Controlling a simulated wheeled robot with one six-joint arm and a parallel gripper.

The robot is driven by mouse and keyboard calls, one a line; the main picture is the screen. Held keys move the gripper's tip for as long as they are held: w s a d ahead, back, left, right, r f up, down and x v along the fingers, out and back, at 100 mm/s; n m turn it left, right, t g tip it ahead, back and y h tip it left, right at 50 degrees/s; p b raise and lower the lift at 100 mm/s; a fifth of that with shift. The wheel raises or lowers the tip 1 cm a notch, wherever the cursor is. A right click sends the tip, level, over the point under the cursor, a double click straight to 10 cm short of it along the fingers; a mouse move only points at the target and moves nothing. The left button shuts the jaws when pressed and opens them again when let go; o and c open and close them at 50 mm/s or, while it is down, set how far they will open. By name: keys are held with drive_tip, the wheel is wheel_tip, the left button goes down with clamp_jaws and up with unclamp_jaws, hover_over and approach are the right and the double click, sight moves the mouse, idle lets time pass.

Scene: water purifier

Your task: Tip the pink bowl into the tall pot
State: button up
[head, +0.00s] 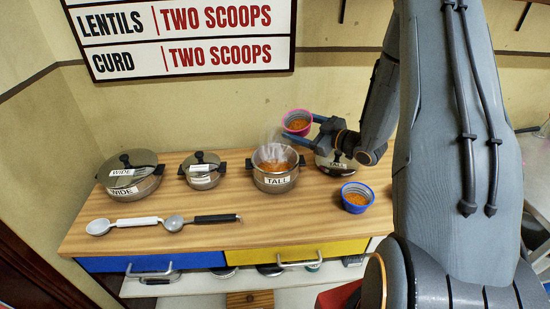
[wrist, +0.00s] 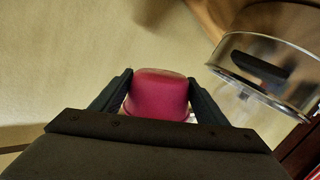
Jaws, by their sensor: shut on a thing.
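The pink bowl (head: 297,123) holds orange lentil-like contents and is up in the air just behind and to the right of the tall pot. My gripper (head: 301,129) is shut on it. In the wrist view the pink bowl (wrist: 158,92) sits between the two dark fingers of my gripper (wrist: 159,95). The tall pot (head: 275,182), labelled TALL, stands open on the counter with orange contents inside and pale steam above it.
A blue bowl (head: 357,197) with orange contents stands right of the pot. A lidded pot (head: 333,165) stands behind it, partly hidden by my arm. A small lidded pot (head: 202,171) and a wide pan (head: 130,176) stand left. Two ladles (head: 165,221) lie in front.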

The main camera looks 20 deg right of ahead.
sight(284, 124)
drive_tip(key=shift+s+a+r+n, duration=0.2)
drive_tip(key=shift+a+r+n, duration=0.15)
drive_tip(key=shift+n, duration=0.15)
drive_tip(key=shift+s+a+r+n, duration=0.1)
drive_tip(key=shift+s+a+n, duration=0.05)
drive_tip(key=shift+a+n, duration=0.15)
drive_tip(key=shift+s+a+f+n+t+h+b, duration=0.3)
drive_tip(key=shift+s+a+n+b, duration=0.15)
drive_tip(key=shift+n+b, duration=0.35)
drive_tip(key=shift+s+a+r+n+b, duration=0.15)
drive_tip(key=shift+a+r+n+b, duration=0.2)
drive_tip(key=shift+n, duration=0.35)
idle(0.7)
drive_tip(key=shift+s+a+r+n+t+b, duration=0.1)
drive_tip(key=shift+r+n+t+b, duration=0.1)
drive_tip(key=shift+r+n+b, duration=0.4)
drive_tip(key=shift+s+a+r+n+t+b, duration=0.1)
drive_tip(key=shift+r+n+t, duration=0.15)
drive_tip(key=shift+n, duration=0.65)
idle(1.2)
drive_tip(key=shift+s+a+f+n+b, duration=0.15)
drive_tip(key=shift+f+n+b, duration=0.25)
drive_tip(key=shift+n+b, duration=0.4)
idle(0.6)
drive_tip(key=shift+s+a+r+n+t+b, duration=0.2)
drive_tip(key=shift+s+a+n+t+b, duration=0.15)
drive_tip(key=shift+a+n, duration=0.3)
